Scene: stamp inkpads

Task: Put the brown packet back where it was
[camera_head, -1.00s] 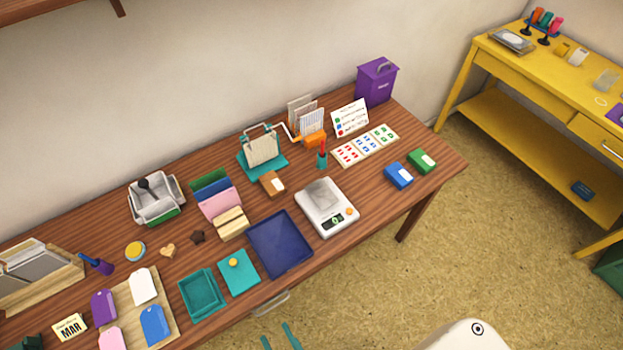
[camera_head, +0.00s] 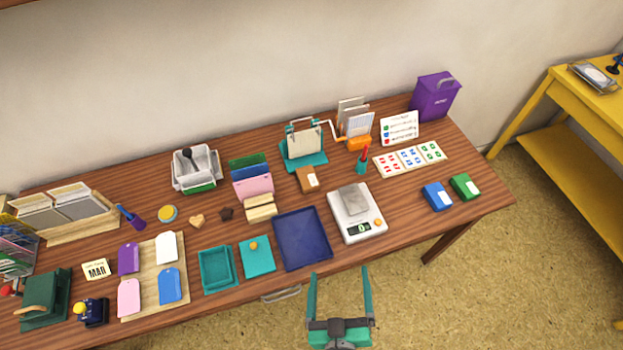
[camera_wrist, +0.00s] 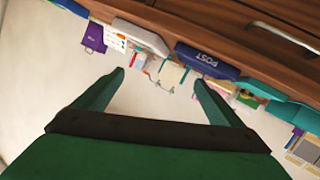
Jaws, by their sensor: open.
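The brown packet (camera_head: 308,179) with a white label lies on the wooden table, in front of the teal stand and behind the scale. Blue (camera_head: 437,196) and green (camera_head: 465,186) packets with white labels lie at the table's right end. My gripper (camera_head: 339,275) has green fingers spread wide, open and empty, off the table's front edge, below the scale. In the wrist view my gripper (camera_wrist: 157,80) is open with nothing between its fingers. I cannot make out the brown packet surely there.
A white scale (camera_head: 357,215) with a grey plate and a navy tray (camera_head: 302,238) stand at the table's front. The teal stand (camera_head: 303,145) holds a cream sheet. A card with red, blue and green marks (camera_head: 410,158) lies behind the blue packet. Bare wood shows around the packets.

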